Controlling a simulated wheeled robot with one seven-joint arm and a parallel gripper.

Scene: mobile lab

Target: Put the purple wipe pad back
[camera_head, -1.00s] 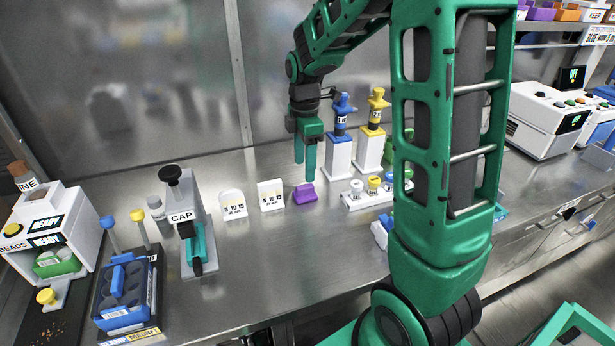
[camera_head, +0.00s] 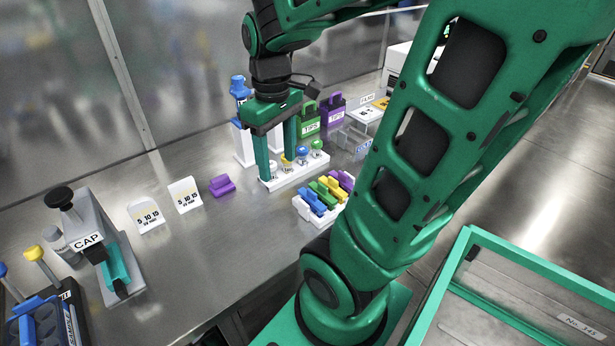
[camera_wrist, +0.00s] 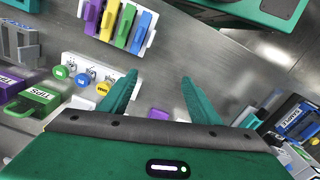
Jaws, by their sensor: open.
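A small purple block with a raised ridge (camera_head: 222,186) lies alone on the steel bench, right of two white numbered cards; I take it for the wipe pad. In the wrist view the purple block (camera_wrist: 158,114) shows in part just above the gripper body, its lower side hidden. My gripper (camera_head: 278,168) points down with its fingers apart and empty. In the picture it is right of the block, in front of the white vial rack; the height gap is unclear. Both fingers also show in the wrist view (camera_wrist: 159,80). A white holder (camera_head: 302,207) carries blue, green, yellow and purple pieces.
The white vial rack (camera_head: 272,183) with coloured caps stands close by my fingers. Green (camera_head: 308,122) and purple (camera_head: 332,114) TIPS boxes stand behind. The CAP device (camera_head: 97,235) is at the left. Bare bench lies in front of the purple block.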

